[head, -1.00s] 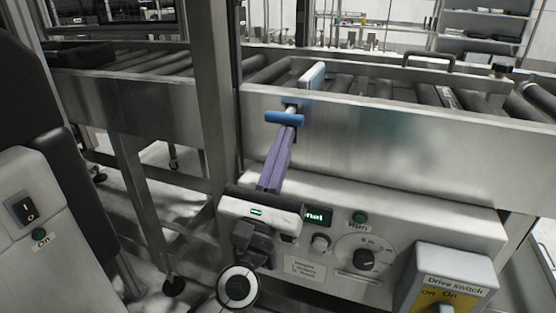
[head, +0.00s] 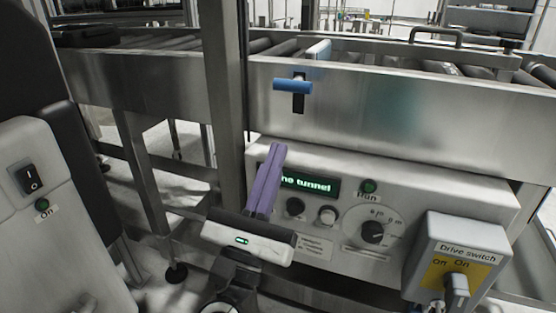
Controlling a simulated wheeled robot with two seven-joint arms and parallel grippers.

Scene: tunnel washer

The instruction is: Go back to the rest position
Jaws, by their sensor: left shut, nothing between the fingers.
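My left gripper (head: 273,150) has two purple fingers closed together with nothing between them. It points up in front of the left end of the control panel (head: 440,185), below and apart from the blue handle (head: 292,86). The blue handle sits in a dark slot on the front of the steel conveyor side. My right gripper is not in view.
A steel post (head: 222,80) stands just left of my gripper. The roller conveyor (head: 365,56) runs behind. The panel carries a green Run lamp (head: 369,186) and a dial (head: 372,232). A drive switch box (head: 460,247) juts out at the lower right. A white cabinet with a switch (head: 29,177) stands at left.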

